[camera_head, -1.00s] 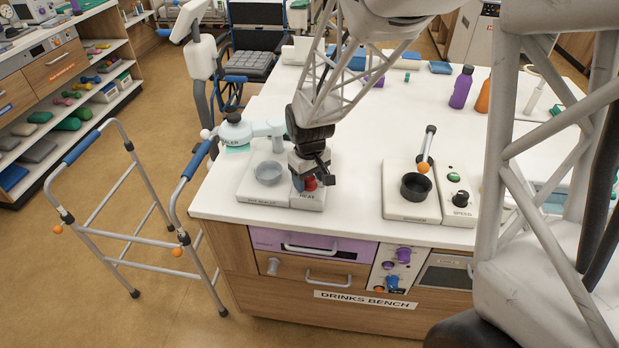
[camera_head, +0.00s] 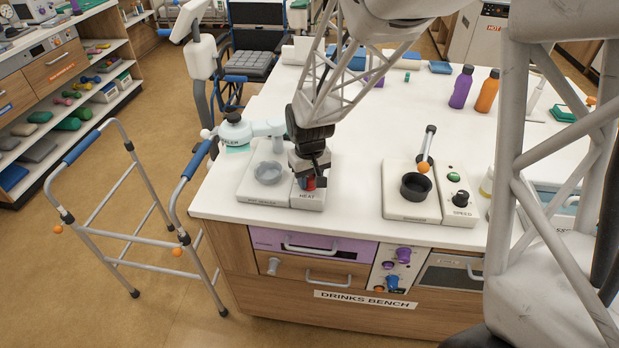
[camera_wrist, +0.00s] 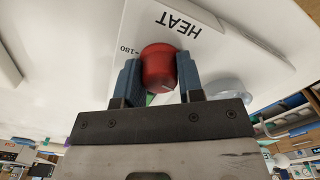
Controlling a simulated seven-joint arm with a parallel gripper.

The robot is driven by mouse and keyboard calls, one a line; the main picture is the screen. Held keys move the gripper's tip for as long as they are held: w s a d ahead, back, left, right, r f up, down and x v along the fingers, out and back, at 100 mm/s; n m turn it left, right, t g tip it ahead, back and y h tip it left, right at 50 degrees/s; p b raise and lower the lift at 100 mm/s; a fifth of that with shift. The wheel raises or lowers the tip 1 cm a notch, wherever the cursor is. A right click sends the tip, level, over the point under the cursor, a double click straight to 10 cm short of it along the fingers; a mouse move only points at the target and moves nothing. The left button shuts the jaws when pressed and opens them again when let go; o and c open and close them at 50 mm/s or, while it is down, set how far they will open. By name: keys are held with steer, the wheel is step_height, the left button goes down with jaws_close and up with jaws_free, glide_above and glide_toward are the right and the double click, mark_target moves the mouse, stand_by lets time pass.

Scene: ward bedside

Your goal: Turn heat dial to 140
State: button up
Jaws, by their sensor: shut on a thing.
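The heat dial (camera_wrist: 158,66) is a red knob on a white panel marked HEAT, with a 180 mark beside it in the wrist view. My gripper (camera_wrist: 159,75) has one blue finger on each side of the knob and is shut on it. In the head view my gripper (camera_head: 311,178) points down over the dial, and only a little red (camera_head: 310,184) shows between the fingers. The white heating unit (camera_head: 252,190) carries a grey bowl (camera_head: 268,173) left of the dial.
A pale blue-green jointed device (camera_head: 235,130) stands close behind the heating unit. To the right is a mixer unit (camera_head: 393,195) with a black cup (camera_head: 415,186) and a SPEED knob (camera_head: 461,199). Purple (camera_head: 462,88) and orange (camera_head: 487,92) bottles stand farther back. The bench middle is clear.

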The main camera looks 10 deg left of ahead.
mark_target(309, 177)
steer(key=m, duration=0.5)
steer(key=shift+m, duration=2.3)
steer(key=o, duration=0.9)
steer(key=shift+r, duration=0.2)
steer(key=shift+r, duration=3.75)
